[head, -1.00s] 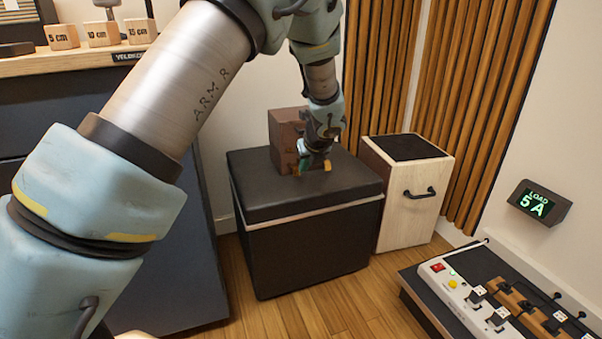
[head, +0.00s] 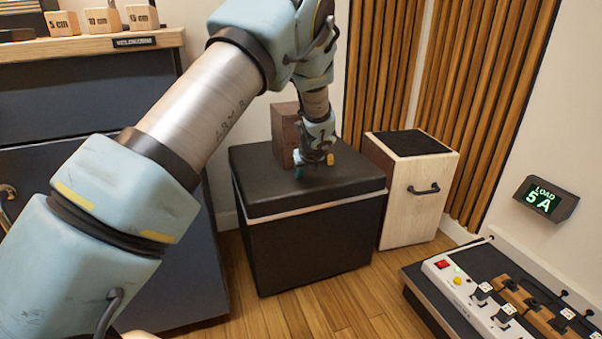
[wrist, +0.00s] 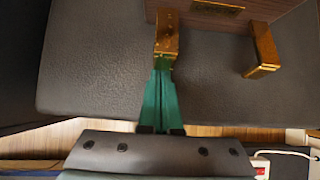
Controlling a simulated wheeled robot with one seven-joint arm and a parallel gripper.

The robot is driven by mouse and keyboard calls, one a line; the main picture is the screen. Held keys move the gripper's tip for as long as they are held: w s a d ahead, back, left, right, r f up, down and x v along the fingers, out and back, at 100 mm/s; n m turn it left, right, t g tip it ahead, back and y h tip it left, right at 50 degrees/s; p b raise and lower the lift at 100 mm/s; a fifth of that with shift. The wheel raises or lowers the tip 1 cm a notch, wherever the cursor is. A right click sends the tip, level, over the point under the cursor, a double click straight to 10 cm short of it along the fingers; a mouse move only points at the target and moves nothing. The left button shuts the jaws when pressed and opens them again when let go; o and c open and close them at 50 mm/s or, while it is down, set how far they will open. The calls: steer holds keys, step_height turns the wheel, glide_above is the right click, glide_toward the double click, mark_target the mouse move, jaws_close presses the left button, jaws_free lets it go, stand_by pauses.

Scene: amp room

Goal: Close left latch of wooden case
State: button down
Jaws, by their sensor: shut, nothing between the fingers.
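The brown wooden case (head: 284,133) stands on a black padded box, partly hidden behind my arm. In the wrist view its wooden face (wrist: 205,10) shows at the top, with a small brass plate between two brass latches. The left latch (wrist: 166,35) is straight ahead of my fingers. The right latch (wrist: 263,50) sticks out from the case, to the right of the fingers. My gripper (wrist: 162,62) is shut and empty, its green fingertips at the near end of the left latch. I cannot tell whether they touch. The gripper (head: 299,172) is low over the padded top in the head view.
The black padded box (head: 345,183) has clear space on its top front. A pale wooden box with a handle (head: 420,205) stands close on its right. A dark cabinet (head: 110,100) is at left, and a switch panel (head: 480,285) lies at lower right.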

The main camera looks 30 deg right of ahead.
steer(key=shift+r+p, duration=0.1)
steer(key=shift+p, duration=0.2)
steer(key=shift+r+p, duration=0.3)
steer(key=shift+p, duration=0.6)
steer(key=shift+f, duration=0.1)
